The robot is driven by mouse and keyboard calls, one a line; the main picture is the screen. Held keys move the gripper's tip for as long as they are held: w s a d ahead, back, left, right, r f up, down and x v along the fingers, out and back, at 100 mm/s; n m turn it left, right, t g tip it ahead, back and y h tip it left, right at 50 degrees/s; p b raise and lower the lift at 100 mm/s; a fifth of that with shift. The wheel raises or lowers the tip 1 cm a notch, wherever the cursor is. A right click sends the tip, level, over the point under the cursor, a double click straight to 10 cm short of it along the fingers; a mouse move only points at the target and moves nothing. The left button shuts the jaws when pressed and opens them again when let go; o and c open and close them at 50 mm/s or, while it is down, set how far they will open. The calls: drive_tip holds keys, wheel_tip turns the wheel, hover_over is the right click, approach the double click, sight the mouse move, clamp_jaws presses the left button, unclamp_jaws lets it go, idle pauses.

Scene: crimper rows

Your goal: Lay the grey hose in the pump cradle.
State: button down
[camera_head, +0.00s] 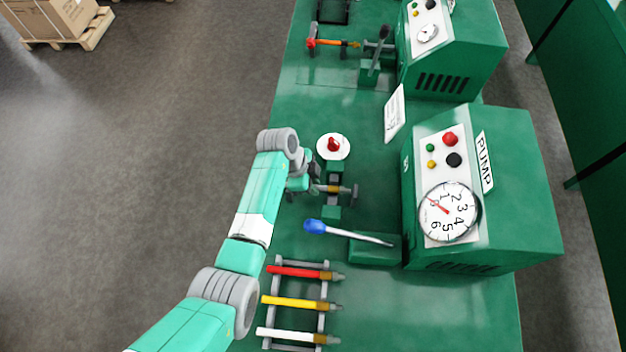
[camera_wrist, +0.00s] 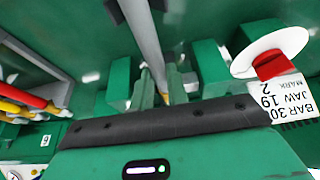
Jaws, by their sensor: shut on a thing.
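The grey hose (camera_wrist: 146,40) runs from the top edge of the wrist view down between my fingers, with a brass end low in the picture. My gripper (camera_wrist: 160,90) is shut on it. In the head view my gripper (camera_head: 314,186) is at the left side of the pump cradle (camera_head: 332,211), and the brass end (camera_head: 336,189) lies across the cradle. In the wrist view, green blocks (camera_wrist: 210,66) stand on both sides of the hose. My arm hides most of the hose in the head view. I cannot tell whether it touches the cradle bottom.
A red knob on a white disc (camera_head: 342,154) is just behind the cradle. A blue-handled lever (camera_head: 315,226) is in front. A rack (camera_head: 322,320) holds red, yellow and white hoses. The pump housing (camera_head: 520,200) stands right; another station with an orange hose (camera_head: 325,42) is farther back.

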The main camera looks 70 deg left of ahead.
drive_tip(key=shift+f, duration=0.55)
drive_tip(key=shift+r, duration=0.1)
drive_tip(key=c, duration=1.3)
unclamp_jaws()
drive_tip(key=p+v, duration=0.1)
drive_tip(key=v, duration=0.6)
drive_tip(key=shift+s+a+r, duration=0.1)
drive_tip(key=shift+r, duration=0.25)
